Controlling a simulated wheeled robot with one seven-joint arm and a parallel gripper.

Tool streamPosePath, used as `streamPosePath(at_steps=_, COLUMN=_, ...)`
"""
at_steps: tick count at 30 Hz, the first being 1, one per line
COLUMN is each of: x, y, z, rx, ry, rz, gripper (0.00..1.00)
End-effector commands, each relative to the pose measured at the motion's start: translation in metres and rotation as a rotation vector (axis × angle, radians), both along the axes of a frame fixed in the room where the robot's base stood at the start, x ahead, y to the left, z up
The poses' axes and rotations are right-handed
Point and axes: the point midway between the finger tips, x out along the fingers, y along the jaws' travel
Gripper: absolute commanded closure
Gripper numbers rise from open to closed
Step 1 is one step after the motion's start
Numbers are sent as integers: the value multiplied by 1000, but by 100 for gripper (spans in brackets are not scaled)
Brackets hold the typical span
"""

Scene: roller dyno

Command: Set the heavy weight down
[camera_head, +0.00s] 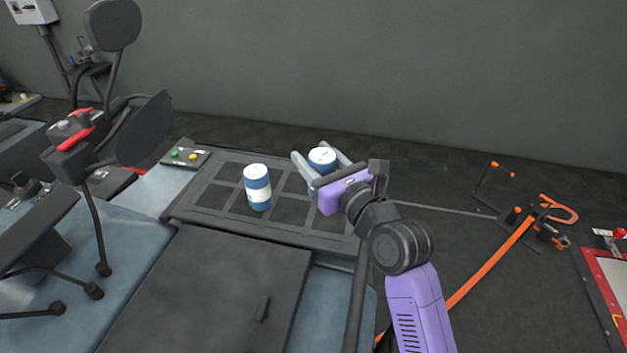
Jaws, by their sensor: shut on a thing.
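Two similar blue and white cylinders are in the head view, and I cannot tell by looking which is the heavy weight. One cylinder (257,188) stands upright on the dark gridded panel (228,213), apart from my gripper. The other cylinder (322,157) is between the fingers of my gripper (322,160), which is shut on it. Its white top shows and it looks upright. Its lower part is hidden by my purple gripper body, so I cannot tell whether it touches the panel.
A small button box (185,157) with green and yellow buttons sits at the panel's back left corner. A seat-like black frame with levers and a mirror (112,25) stands at left. An orange strap (495,260) and metal stand lie on the floor at right. Some grid cells are bare.

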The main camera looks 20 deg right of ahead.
Motion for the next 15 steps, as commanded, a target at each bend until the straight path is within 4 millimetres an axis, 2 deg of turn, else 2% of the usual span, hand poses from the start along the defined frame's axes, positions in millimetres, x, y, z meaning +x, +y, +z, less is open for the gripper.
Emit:
streamPosePath(at_steps=1, x=0, y=0, z=-11, rx=1, ry=2, rz=1, gripper=100)
streamPosePath(at_steps=3, x=0, y=0, z=-21, rx=1, ry=1, rz=-1, gripper=100)
streamPosePath(at_steps=11, x=0, y=0, z=-37, rx=0, ry=-1, rz=0, gripper=100)
streamPosePath(at_steps=15, x=0, y=0, z=-58, rx=0, ry=1, rz=0, gripper=100)
